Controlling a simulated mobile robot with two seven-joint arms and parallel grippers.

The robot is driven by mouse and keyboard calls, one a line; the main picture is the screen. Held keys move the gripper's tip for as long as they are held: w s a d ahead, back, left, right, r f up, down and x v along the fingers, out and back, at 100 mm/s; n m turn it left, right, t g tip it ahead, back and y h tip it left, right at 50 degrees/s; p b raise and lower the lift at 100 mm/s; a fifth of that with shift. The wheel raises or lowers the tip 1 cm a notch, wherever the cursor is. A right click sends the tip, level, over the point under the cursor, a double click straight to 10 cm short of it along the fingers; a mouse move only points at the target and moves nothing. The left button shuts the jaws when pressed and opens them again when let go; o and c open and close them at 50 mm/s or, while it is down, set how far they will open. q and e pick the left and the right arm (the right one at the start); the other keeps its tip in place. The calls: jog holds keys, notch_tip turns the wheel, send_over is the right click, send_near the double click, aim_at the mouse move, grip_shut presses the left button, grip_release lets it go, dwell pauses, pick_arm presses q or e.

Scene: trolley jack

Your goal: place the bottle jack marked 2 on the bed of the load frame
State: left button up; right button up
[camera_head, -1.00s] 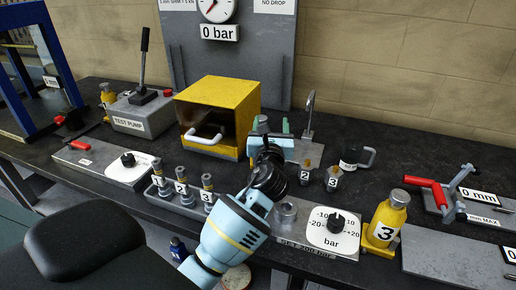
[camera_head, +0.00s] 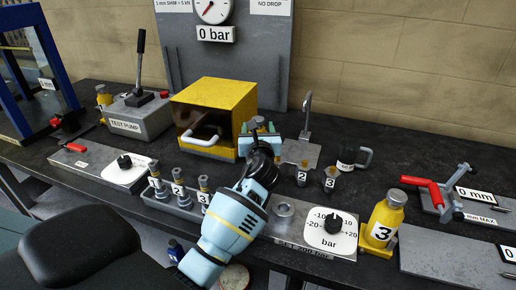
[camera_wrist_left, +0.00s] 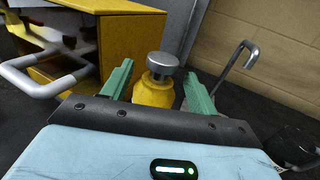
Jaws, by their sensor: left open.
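A yellow bottle jack (camera_wrist_left: 155,92) with a silver cap stands between the two green fingers of my left gripper (camera_wrist_left: 160,75) in the left wrist view. The gripper is open, with gaps on both sides of the jack. No number shows on this jack. In the head view my left gripper (camera_head: 258,127) is beside the yellow box, and its wrist hides most of what lies beneath. A blue load frame (camera_head: 52,62) stands at the far left; its bed is mostly out of view. My right gripper is not in view.
The open yellow box (camera_head: 218,105) is close on the left and a bent metal pipe (camera_head: 307,112) on the right. A test pump (camera_head: 138,118), numbered weights, a mug (camera_head: 350,160), a dial plate (camera_head: 331,232) and bottle jack 3 (camera_head: 383,222) crowd the bench.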

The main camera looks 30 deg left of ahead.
aim_at(258, 121)
pick_arm(q)
jog(key=shift+x, duration=1.6)
grip_shut()
